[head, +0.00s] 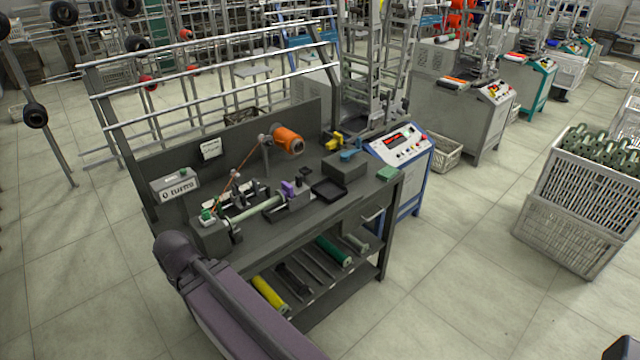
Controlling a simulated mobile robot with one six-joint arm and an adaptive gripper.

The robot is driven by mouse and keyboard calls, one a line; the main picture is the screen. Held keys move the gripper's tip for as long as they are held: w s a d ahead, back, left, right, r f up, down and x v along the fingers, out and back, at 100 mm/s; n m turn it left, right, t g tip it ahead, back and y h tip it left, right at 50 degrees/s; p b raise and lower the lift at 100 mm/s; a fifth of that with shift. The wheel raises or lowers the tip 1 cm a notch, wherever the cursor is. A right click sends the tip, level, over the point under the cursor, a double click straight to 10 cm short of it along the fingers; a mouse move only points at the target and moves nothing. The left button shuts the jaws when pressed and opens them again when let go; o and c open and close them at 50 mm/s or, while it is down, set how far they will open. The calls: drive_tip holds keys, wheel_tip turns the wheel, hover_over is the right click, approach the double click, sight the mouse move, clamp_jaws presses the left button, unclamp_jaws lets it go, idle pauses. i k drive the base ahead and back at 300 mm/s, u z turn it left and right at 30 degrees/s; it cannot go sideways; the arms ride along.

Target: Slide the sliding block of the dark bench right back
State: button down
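The dark bench (300,238) stands left of centre in the head view. Its sliding block (299,201) is a small grey block with a purple part (288,187) on it, at the middle of the bench top. A pale green tube (258,215) runs between the sliding block and a grey head block (211,240) at the left end. I cannot tell whether the block touches the tube's end. A purple and dark link of my arm (230,305) rises at the lower left, in front of the bench. My gripper cannot be made out.
A dark square tray (329,189) and a larger grey box (345,170) lie right of the sliding block. An orange spool (288,140) is behind. Colored tubes lie on the lower shelf (325,285). A blue-framed control panel (402,146) adjoins on the right. Floor in front is clear.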

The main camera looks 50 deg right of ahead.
sight(301, 192)
drive_tip(key=z, duration=1.2)
drive_tip(key=k, duration=0.95)
drive_tip(key=u, duration=0.05)
drive_tip(key=i, duration=0.8)
